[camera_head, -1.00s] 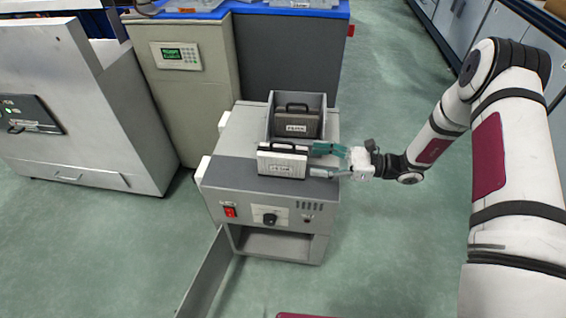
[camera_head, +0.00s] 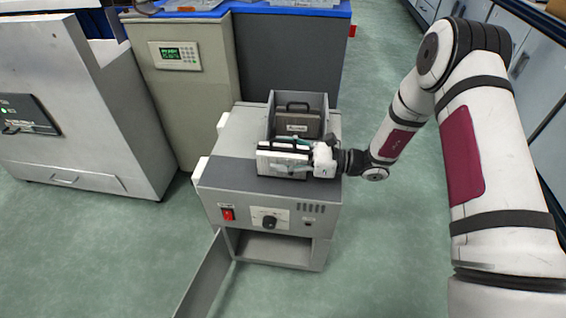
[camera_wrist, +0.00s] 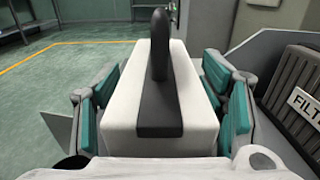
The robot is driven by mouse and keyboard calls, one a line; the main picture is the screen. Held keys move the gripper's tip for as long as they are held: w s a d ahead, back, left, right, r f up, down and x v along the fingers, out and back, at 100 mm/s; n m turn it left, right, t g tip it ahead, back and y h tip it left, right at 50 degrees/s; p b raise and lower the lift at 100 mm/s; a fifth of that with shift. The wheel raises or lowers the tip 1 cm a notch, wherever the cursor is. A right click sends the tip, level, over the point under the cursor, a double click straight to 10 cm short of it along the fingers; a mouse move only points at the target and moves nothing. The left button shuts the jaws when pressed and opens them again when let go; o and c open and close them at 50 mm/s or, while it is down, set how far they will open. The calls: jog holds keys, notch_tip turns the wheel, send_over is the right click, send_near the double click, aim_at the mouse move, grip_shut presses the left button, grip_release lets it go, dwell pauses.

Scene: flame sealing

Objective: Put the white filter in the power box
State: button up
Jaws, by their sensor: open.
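The white filter (camera_head: 268,171), a white block with a dark band and handle, stands upright on top of the power box (camera_head: 235,176), near its front. The power box is grey, with a red switch and a knob. My gripper (camera_head: 290,152) reaches in from the right at the filter. In the wrist view, the white filter (camera_wrist: 204,112) lies between the teal fingers of my gripper (camera_wrist: 160,95). The fingers are spread on both sides, with a visible gap at least on the left.
A dark grey filter (camera_head: 297,122) with a label sits in an open-topped grey holder just behind the white one. The box's lower front compartment (camera_head: 275,248) is open, its door (camera_head: 205,277) swung out left. Grey cabinets (camera_head: 190,90) stand behind and left.

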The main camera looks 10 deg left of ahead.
jog(key=c, duration=1.4)
jog(key=shift+c, duration=0.2)
